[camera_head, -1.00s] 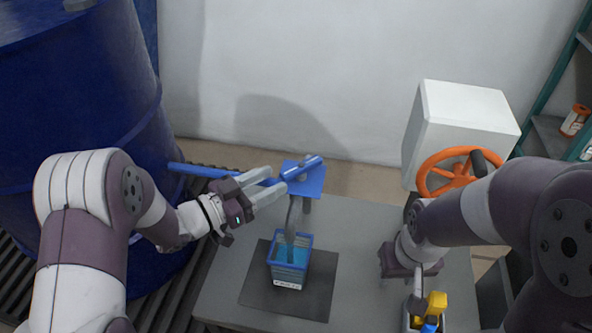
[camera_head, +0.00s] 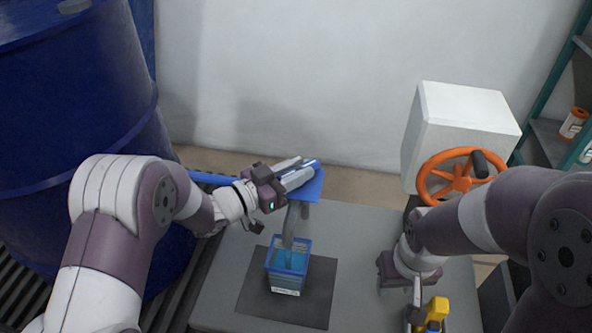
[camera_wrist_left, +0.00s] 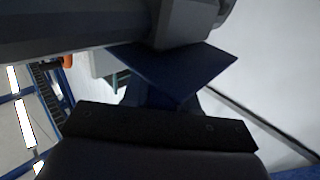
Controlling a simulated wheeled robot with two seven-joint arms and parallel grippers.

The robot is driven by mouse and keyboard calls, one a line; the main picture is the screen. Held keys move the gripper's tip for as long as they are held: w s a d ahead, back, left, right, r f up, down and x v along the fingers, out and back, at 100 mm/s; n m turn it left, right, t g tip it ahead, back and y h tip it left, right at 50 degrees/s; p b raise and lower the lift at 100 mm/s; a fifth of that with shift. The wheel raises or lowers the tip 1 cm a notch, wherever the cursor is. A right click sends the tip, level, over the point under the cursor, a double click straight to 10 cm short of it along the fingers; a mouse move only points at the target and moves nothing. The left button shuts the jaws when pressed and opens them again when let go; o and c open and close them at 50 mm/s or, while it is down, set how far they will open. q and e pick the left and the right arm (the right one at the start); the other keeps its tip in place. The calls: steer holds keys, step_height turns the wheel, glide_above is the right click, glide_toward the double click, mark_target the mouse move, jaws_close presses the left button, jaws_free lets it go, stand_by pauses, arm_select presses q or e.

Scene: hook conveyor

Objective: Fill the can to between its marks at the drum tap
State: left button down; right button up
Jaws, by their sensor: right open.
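The blue drum (camera_head: 75,120) stands at the left, its blue tap pipe (camera_head: 212,178) running right to a blue plate (camera_head: 312,187). My left gripper (camera_head: 293,172) is at the tap, with its fingers on either side of the blue tap handle (camera_head: 313,164); whether they clamp it cannot be told. The wrist view shows the blue plate (camera_wrist_left: 185,75) between dark gripper parts. A grey stream (camera_head: 292,222) runs down from the tap into the blue-rimmed can (camera_head: 287,277), which holds blue liquid. Its marks are too small to read. My right gripper (camera_head: 415,292) is open at the right.
The can stands on a dark mat (camera_head: 318,295) on the grey table (camera_head: 360,245). A yellow object (camera_head: 434,310) is beside my right gripper. A white box (camera_head: 462,125) with an orange handwheel (camera_head: 458,178) stands behind at right. A shelf (camera_head: 560,140) is at far right.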

arm_select(q)
steer(key=m+g, duration=0.1)
steer(key=m+g+h+p, duration=0.1)
steer(key=shift+w+r+g+h+p, duration=0.1)
steer(key=shift+r+g+h+p, duration=0.05)
steer(key=shift+g+h+p, duration=0.2)
steer(key=m+g+h+p, duration=0.1)
steer(key=m+g, duration=0.1)
steer(key=g, duration=0.1)
steer(key=shift+w+a+g, duration=0.1)
steer(key=shift+g, duration=0.25)
steer(key=m+g, duration=0.2)
steer(key=g, duration=0.1)
steer(key=shift+m+h+p, duration=0.25)
steer(key=shift+m+p, duration=0.05)
steer(key=shift+m+g, duration=1)
steer(key=shift+g, duration=0.8)
steer(key=c, duration=1)
jaws_free()
steer(key=shift+o, duration=0.2)
